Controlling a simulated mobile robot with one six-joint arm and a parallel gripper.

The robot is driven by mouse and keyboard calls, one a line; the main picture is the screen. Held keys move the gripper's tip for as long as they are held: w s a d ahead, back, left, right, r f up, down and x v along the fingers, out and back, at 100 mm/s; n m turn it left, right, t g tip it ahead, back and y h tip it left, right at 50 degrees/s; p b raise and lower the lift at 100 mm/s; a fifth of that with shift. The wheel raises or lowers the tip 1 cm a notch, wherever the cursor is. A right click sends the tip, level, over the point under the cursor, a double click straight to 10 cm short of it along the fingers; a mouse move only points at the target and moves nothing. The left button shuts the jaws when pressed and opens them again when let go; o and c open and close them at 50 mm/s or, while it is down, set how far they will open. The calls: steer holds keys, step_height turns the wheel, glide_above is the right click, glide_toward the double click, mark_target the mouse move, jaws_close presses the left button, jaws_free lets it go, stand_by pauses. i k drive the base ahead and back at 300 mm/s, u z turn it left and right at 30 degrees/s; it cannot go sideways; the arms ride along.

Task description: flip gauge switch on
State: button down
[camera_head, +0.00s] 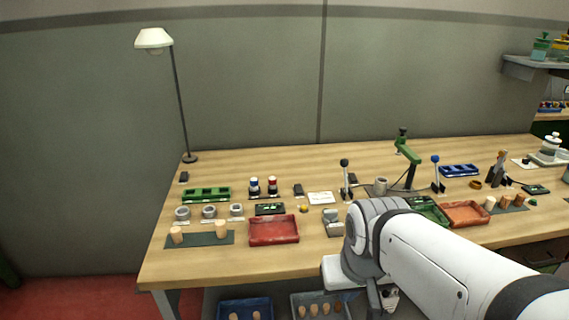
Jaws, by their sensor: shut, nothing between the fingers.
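My arm reaches in from the lower right, and my gripper (382,298) points down in front of the table's front edge. It is small and partly hidden by my wrist; it is shut and empty, touching no switch. A gauge switch cannot be picked out for certain. Small dark boxes stand on the table: one by the lamp base (184,177), one right of the red and blue capped items (298,190), and one behind the black-knobbed lever (352,179). Their markings and switch positions are too small to read.
The wooden table (290,165) holds a red tray (274,230), an orange tray (465,213), a green rack (206,194), a lamp (180,100) and upright levers (345,180). Bins with corks stand below (245,308). The back left of the tabletop is mostly clear.

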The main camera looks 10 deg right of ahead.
mark_target(299, 190)
steer(key=i, duration=0.9)
steer(key=u, duration=0.05)
